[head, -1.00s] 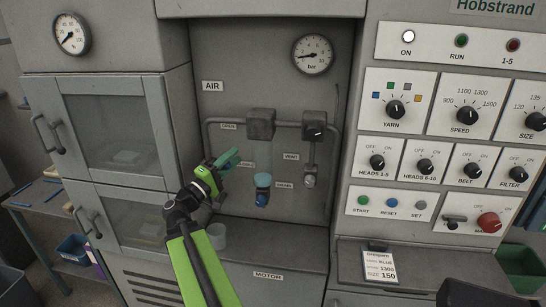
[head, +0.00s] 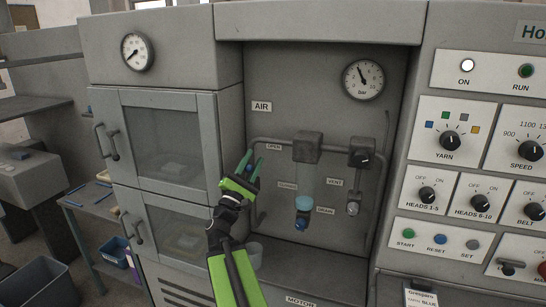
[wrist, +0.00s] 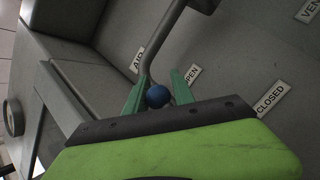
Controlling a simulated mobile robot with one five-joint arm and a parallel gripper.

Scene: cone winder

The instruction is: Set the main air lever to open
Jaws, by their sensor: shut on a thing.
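A blue ball knob (wrist: 157,97) shows between my two green fingers in the wrist view; I take it for the main air lever's knob. My gripper (head: 251,167) is shut on it in the head view, just below the OPEN label (head: 273,146) at the left of the air panel. The rest of the lever is hidden by the gripper. The CLOSED label (head: 287,186) lies to the right of the gripper. In the wrist view the OPEN label (wrist: 192,74) is beside the right finger. The bar gauge (head: 362,80) has its needle pointing up and slightly left.
A grey pipe (head: 333,145) runs across the panel to a valve block (head: 307,148). A clear filter bowl with a blue base (head: 303,203) hangs below. Cabinet doors (head: 163,141) are at left, the control panel at right.

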